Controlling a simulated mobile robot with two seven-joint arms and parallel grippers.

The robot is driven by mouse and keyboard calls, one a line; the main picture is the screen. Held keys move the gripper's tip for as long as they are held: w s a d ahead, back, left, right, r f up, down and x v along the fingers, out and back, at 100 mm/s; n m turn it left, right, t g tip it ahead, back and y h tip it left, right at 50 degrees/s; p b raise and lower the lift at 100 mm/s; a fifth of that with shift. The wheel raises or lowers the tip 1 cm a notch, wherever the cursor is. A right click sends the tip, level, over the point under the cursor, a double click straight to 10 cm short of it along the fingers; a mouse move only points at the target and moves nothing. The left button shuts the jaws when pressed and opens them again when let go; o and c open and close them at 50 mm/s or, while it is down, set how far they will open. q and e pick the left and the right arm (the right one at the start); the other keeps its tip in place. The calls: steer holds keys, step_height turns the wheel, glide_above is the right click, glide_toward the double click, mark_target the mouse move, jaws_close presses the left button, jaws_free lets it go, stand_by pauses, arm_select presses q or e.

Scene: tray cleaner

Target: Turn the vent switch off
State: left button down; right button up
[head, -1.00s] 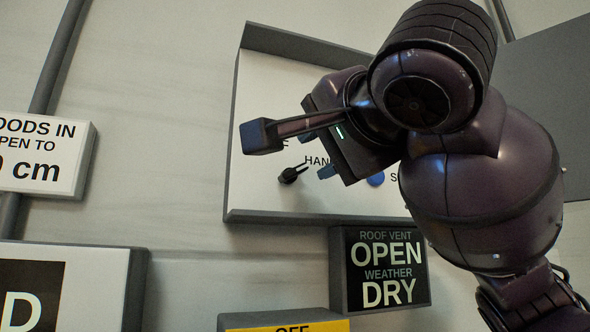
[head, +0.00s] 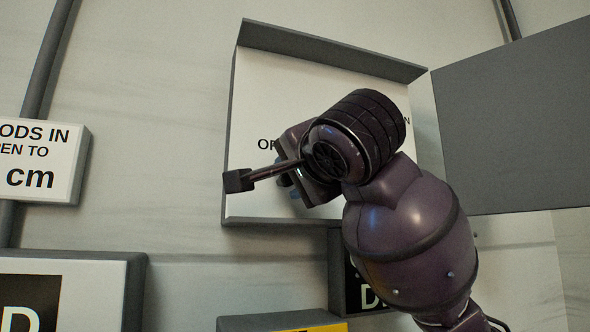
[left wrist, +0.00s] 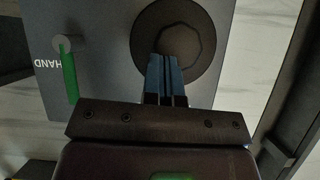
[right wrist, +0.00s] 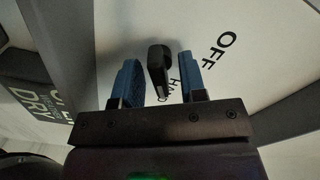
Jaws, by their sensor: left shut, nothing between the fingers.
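The black selector switch (right wrist: 158,66) shows in the right wrist view, on a white panel with the words OFF (right wrist: 221,47) and HAND beside it. My right gripper (right wrist: 159,60) is open, with one blue finger on each side of the switch and a visible gap to each. In the head view, my right gripper (head: 291,188) is at the lower left of the open box (head: 270,90) and hides the switch. My left gripper (left wrist: 166,62) is shut and empty, in front of a dark round knob (left wrist: 181,30) on another panel; the head view does not show it.
The box has a raised grey rim and an open door (head: 515,120) on its right. Below it are a black weather sign (head: 338,270), partly behind my arm, and a yellow-labelled box (head: 280,322). The left wrist view shows a green lever (left wrist: 69,75) by HAND.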

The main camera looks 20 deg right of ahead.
steer(key=c, duration=0.7)
